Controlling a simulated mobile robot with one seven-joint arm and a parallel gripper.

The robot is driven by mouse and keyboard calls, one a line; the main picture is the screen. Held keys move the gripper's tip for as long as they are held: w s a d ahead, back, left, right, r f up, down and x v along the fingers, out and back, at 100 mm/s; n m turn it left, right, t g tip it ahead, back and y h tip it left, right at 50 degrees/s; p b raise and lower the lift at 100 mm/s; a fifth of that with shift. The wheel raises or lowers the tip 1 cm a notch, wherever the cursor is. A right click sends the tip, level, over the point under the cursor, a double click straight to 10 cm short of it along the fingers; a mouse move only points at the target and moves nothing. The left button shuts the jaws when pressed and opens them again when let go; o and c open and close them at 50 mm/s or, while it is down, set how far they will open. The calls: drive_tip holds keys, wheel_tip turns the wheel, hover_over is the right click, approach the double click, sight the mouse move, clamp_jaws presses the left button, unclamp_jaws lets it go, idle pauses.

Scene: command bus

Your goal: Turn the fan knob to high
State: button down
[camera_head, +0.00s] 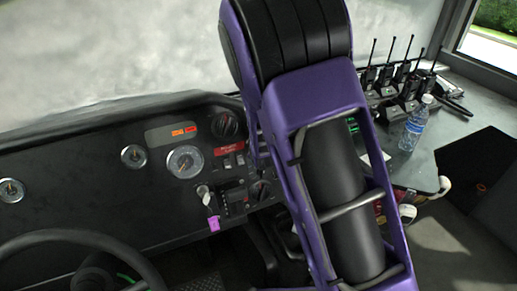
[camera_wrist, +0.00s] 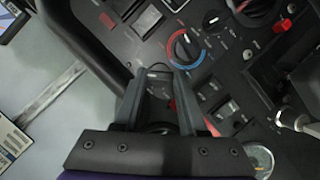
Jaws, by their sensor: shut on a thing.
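In the wrist view my gripper (camera_wrist: 159,80) reaches down to the dark dashboard panel. Its two dark fingers stand on either side of a dark round knob (camera_wrist: 158,71), taken as the fan knob, and are shut on it. The fingers hide most of this knob, so its pointer and setting cannot be read. A knob with a blue and red ring (camera_wrist: 185,47) sits just up and right of the fingertips, apart from them. In the head view my purple arm covers the right part of the dashboard and the gripper cannot be seen.
Rocker switches (camera_wrist: 228,111) and a round gauge (camera_wrist: 259,159) lie right of the fingers. Another knob (camera_wrist: 213,20) sits above. In the head view a steering wheel (camera_head: 75,240) is lower left. A water bottle (camera_head: 414,126) and several radios (camera_head: 409,92) stand on the right ledge.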

drive_tip(key=m, duration=0.1)
drive_tip(key=m+g+y+b, duration=0.1)
drive_tip(key=m, duration=0.1)
drive_tip(key=shift+w+d+b, duration=0.15)
drive_tip(key=shift+d+b, duration=0.05)
drive_tip(key=shift+b, duration=0.1)
drive_tip(key=shift+r+m+y, duration=0.1)
drive_tip(key=shift+m+y, duration=0.2)
drive_tip(key=shift+m, duration=0.1)
drive_tip(key=shift+g, duration=0.3)
drive_tip(key=shift+c, duration=2.3)
unclamp_jaws()
